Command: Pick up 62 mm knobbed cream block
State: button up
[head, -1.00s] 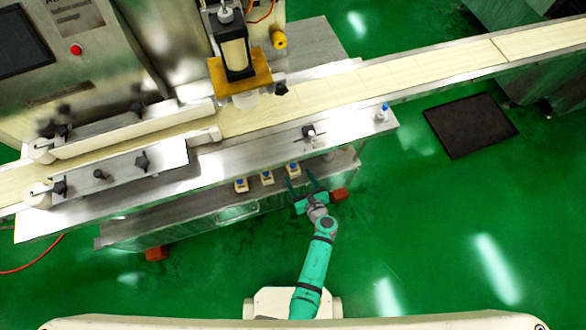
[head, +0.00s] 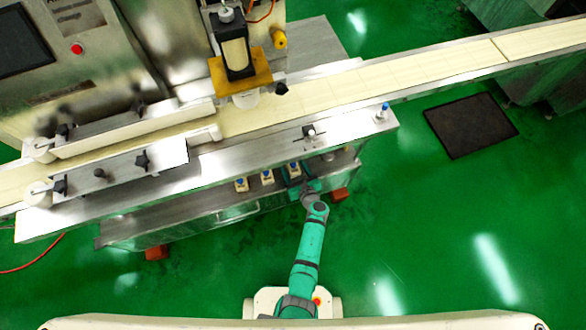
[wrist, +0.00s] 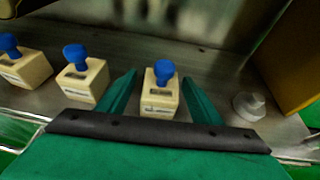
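Three cream blocks with blue knobs stand in a row on the lower metal shelf. The right one (wrist: 160,98) stands upright between the two fingers of my gripper (wrist: 160,92) in the wrist view, with small gaps on both sides. My gripper is open around it and also shows in the head view (head: 294,174). The middle block (wrist: 84,78) is just left of my left finger. The left block (wrist: 22,62) is farther left. The labels are too small to read, so I cannot tell which block is 62 mm.
A round grey metal knob (wrist: 249,105) stands on the shelf right of my right finger. The metal worktop (head: 235,165) of the machine overhangs behind the blocks, with a cream conveyor belt (head: 400,75) beyond.

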jog(key=c, duration=1)
jog(key=shift+w, duration=0.1)
